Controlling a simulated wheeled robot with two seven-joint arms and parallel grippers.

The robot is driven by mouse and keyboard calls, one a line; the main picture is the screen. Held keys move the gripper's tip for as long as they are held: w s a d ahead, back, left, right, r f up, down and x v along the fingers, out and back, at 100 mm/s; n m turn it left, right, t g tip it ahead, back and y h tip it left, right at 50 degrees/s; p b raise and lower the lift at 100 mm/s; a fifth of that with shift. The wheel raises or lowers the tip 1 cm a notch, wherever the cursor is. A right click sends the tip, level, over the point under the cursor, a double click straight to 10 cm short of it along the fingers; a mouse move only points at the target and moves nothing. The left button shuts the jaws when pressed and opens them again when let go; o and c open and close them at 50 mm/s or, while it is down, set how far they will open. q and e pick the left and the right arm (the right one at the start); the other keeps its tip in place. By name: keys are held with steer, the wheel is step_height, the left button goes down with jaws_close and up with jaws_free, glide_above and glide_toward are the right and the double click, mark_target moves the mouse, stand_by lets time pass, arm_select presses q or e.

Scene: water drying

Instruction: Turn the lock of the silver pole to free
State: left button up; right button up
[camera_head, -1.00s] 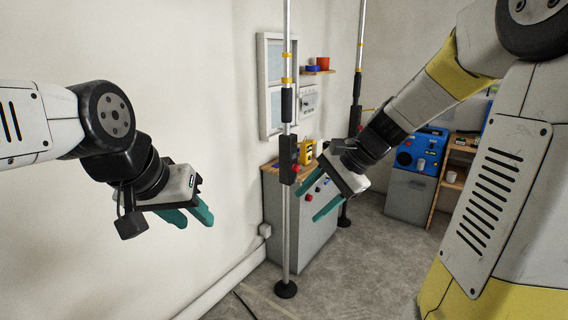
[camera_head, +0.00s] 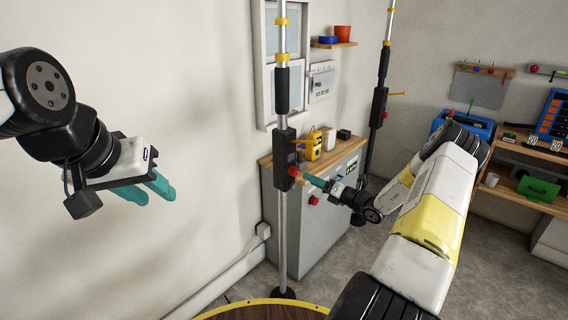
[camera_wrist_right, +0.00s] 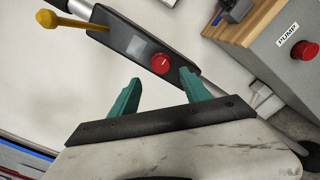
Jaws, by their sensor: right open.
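The silver pole (camera_head: 282,220) stands upright in the head view, with a black lock box (camera_head: 284,155) on it. A red knob (camera_head: 293,171) sits on the box. In the right wrist view the red knob (camera_wrist_right: 160,64) with a white mark lies beside a grey panel on the lock box (camera_wrist_right: 130,40). My right gripper (camera_head: 312,180) is open in front of the knob; the knob shows just beyond and between its teal fingertips (camera_wrist_right: 159,76). I cannot tell if they touch it. My left gripper (camera_head: 158,187) is open and empty, left of the pole.
A second pole (camera_head: 377,125) with a similar black box stands behind to the right. A grey cabinet (camera_head: 325,220) with a wooden top is close behind the silver pole. A round wooden surface (camera_head: 265,311) is at the bottom.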

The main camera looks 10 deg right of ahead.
mark_target(296, 172)
steer(key=x, duration=0.7)
steer(key=shift+w+a, duration=0.15)
steer(key=shift+w, duration=0.25)
jaws_close()
